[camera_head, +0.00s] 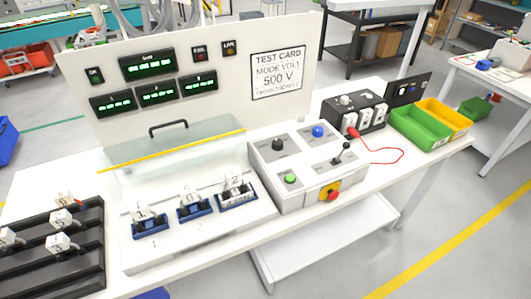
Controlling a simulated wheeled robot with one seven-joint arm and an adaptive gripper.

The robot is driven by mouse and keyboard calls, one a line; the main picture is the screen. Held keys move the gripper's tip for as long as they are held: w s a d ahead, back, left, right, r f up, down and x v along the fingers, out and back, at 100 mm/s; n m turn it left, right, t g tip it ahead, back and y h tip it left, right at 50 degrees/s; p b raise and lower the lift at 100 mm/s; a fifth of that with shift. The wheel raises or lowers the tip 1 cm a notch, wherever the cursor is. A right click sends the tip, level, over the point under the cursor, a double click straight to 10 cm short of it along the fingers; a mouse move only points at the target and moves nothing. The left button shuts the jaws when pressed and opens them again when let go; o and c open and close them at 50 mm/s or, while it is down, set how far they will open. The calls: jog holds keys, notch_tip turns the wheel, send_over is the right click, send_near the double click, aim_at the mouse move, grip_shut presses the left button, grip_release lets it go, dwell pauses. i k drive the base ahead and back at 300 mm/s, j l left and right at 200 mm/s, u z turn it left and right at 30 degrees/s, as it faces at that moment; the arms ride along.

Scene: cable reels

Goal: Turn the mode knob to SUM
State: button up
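A white control box (309,178) stands on the bench right of centre. Its top has a black knob (278,144) at the back left and a blue knob (318,131) at the back right, each on a grey plate. A green button (291,179) is at the front left and a black lever (342,153) at the front right. The labels are too small to read, so I cannot tell which knob is the mode knob or where it points. My gripper is not in view.
A red knob on yellow (331,192) sits on the box's front. A panel (220,65) with green displays and a test card (278,74) reading "MODE VOLT 500 V" stands behind. Blue holders (152,226) are left; a black terminal box (352,112) and green bin (420,127) are right.

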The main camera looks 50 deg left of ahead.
aim_at(277, 144)
jog(key=u, duration=1.6)
